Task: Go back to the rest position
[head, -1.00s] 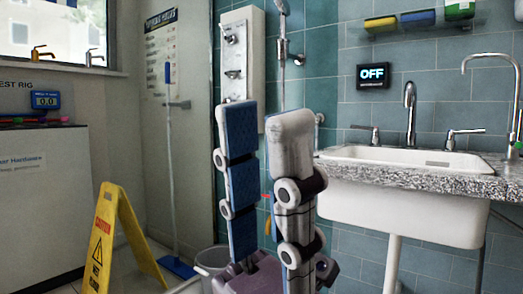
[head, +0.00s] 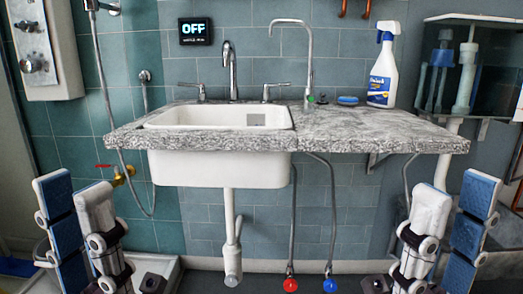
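My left gripper (head: 73,187) stands upright at the lower left of the head view, its fingers pointing up. My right gripper (head: 457,187) stands upright at the lower right, also with its fingers pointing up. Each shows two fingers with blue pads and white backs, with a gap between them. Both are open and hold nothing. They stand in front of the sink counter (head: 380,140), one toward each side, apart from each other.
A white sink (head: 220,170) with a tap (head: 231,70) is set in the counter. A spray bottle (head: 383,70) and a blue soap dish (head: 347,100) stand on it. A drain pipe (head: 231,230) and two hoses hang below. A brass valve (head: 122,174) is at left.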

